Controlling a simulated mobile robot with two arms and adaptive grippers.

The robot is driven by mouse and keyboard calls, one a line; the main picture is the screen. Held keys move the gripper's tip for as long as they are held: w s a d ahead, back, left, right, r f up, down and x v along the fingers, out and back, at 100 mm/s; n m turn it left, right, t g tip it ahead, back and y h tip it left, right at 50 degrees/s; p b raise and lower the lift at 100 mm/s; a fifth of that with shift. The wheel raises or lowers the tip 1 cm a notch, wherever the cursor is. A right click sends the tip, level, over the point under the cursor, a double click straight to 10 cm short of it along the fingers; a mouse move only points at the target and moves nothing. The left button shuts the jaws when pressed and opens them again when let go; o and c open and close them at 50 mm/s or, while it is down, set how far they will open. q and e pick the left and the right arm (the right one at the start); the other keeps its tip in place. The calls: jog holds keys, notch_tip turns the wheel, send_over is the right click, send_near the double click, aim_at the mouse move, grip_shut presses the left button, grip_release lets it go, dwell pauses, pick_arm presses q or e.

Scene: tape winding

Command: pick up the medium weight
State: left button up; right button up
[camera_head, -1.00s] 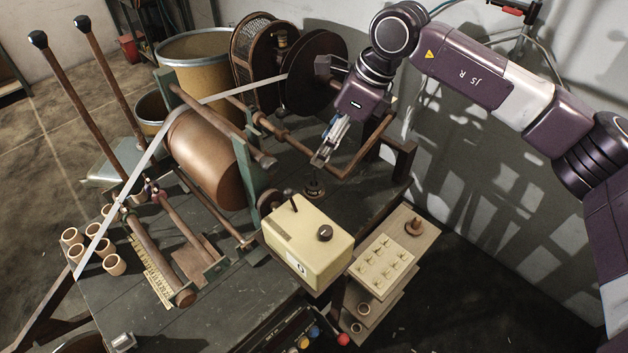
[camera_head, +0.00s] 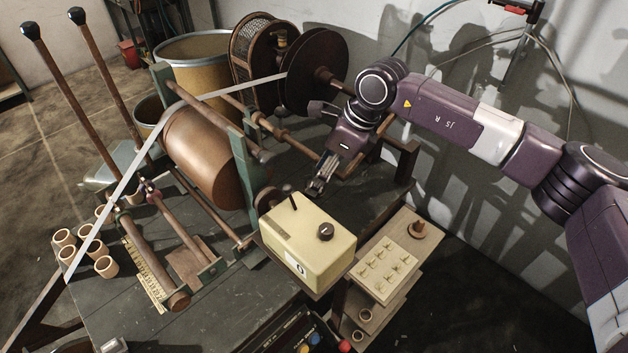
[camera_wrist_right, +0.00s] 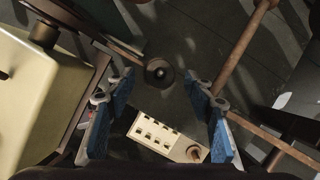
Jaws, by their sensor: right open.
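A dark round weight (camera_wrist_right: 160,72) with a small knob stands on the dark bench, centred ahead of my right fingertips in the right wrist view. Its size against other weights is hard to judge. My right gripper (camera_head: 318,186) is open and empty, pointing down over that spot. In the head view the gripper mostly hides the weight. In the right wrist view the blue-sided fingers of the gripper (camera_wrist_right: 160,90) are spread to either side, apart from the weight. A smaller copper-brown weight (camera_head: 418,229) sits on the wooden side shelf. My left gripper is out of view.
A cream control box (camera_head: 307,245) stands close beside the right gripper. A cream block with pegs (camera_head: 387,266) lies on the shelf (camera_head: 432,237). The copper roller (camera_head: 203,158), dark spool disc (camera_head: 311,72) and wooden rods surround the spot. Several tan rings stand at the bench's left edge.

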jog(key=shift+x, duration=0.95)
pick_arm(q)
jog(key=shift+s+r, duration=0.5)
pick_arm(e)
jog(key=shift+a+f, duration=0.1)
jog(key=shift+f, duration=0.15)
grip_shut()
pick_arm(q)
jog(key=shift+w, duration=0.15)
pick_arm(e)
jog(key=shift+w+r, duration=0.1)
jog(key=shift+r, duration=0.45)
pick_arm(q)
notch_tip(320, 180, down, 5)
jog(key=b, duration=0.4)
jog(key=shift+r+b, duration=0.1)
jog(key=shift+b, duration=0.2)
pick_arm(e)
notch_tip(320, 180, up, 19)
